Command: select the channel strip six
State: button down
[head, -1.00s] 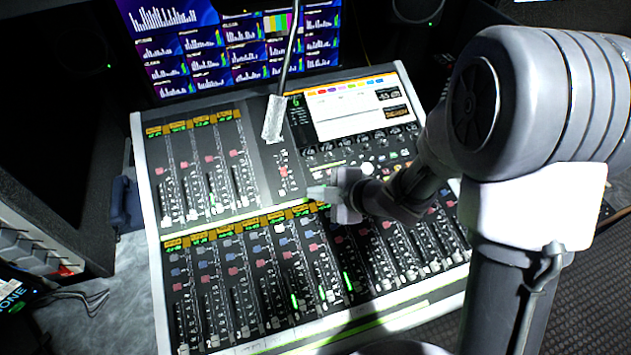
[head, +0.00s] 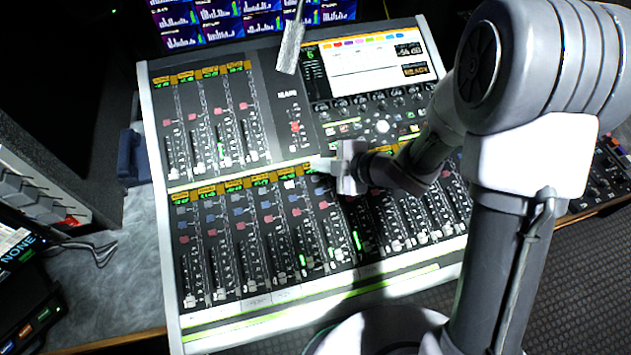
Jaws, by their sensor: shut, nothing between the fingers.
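The mixing console (head: 178,320) fills the middle of the head view, with a short upper bank of fader strips and a long lower bank. My gripper (head: 320,163) is shut and empty. Its pale fingertips point left over the top edge of the lower bank, near the sixth strip from the left (head: 308,235). I cannot tell whether they touch the console. My gripper and arm hide the tops of strips to the right. One button (head: 289,184) near the fifth strip looks white. A small green digit, apparently 6, shows beside the console's screen (head: 375,75).
A grey gooseneck piece (head: 290,48) hangs over the console's upper middle. A monitor wall (head: 235,18) stands behind. A dark rack (head: 60,110) and boxed gear are at left. Another control panel (head: 600,180) is at right, behind my arm.

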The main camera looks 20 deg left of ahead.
jog(key=b, duration=0.3)
send_over(319, 184)
jog(key=shift+f, duration=2.2)
jog(key=shift+f+b, duration=0.3)
jog(key=shift+f, duration=0.1)
jog(key=shift+w+f+b, duration=0.1)
jog(key=shift+f+b, duration=0.25)
jog(key=shift+f, duration=0.05)
jog(key=shift+r, duration=0.15)
dwell(0.4)
jog(key=shift+r+p, duration=0.7)
jog(key=r+p, duration=0.2)
jog(key=r, duration=0.1)
jog(key=r+p, duration=0.2)
jog(key=shift+s+d, duration=0.25)
jog(key=shift+s, duration=0.1)
